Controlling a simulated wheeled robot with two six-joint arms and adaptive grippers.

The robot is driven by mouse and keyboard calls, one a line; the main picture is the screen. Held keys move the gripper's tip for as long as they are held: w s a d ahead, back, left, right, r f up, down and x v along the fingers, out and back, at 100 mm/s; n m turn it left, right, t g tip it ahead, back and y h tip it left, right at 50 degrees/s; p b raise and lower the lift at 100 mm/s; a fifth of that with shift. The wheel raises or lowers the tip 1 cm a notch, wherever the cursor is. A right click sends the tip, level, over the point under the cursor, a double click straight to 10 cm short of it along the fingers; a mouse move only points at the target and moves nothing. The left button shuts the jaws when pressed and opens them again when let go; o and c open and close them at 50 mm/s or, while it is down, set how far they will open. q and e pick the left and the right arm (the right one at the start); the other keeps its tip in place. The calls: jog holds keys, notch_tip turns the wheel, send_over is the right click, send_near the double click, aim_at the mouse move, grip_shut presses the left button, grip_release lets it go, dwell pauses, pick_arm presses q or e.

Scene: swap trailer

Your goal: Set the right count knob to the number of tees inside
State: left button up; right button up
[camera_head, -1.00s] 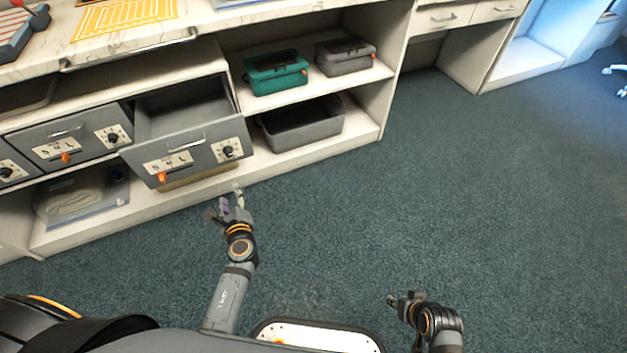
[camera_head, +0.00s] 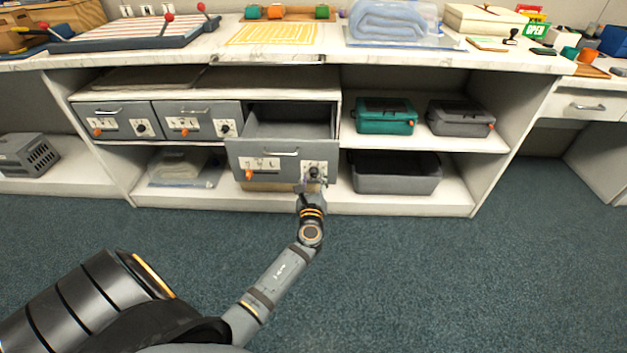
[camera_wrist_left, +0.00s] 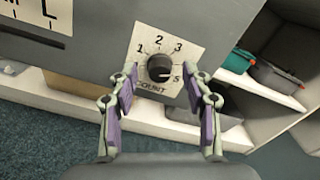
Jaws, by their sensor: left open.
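The right drawer (camera_head: 250,160) is pulled out, and the part of its inside that shows looks bare grey; I see no tees. Its black count knob (camera_head: 314,172) sits on a pale plate at the right of its front. In the left wrist view the knob (camera_wrist_left: 160,68) shows close up, with 1, 2, 3 and a further mark around it. Its pointer seems turned to the right, near the last mark. My left gripper (camera_head: 312,186) is at the knob; in the wrist view its open fingers (camera_wrist_left: 160,98) stand on either side of it, apart from it. My right gripper is out of view.
Two closed drawers (camera_head: 115,120) with their own knobs are on the left. A teal case (camera_head: 385,115), a dark grey case (camera_head: 460,118) and a grey bin (camera_head: 395,178) stand on shelves to the right. The carpet in front is clear.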

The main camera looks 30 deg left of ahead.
pick_arm(q)
jog(key=shift+w+a, duration=0.1)
jog(key=shift+w, duration=0.1)
jog(key=shift+c, duration=0.4)
grip_shut()
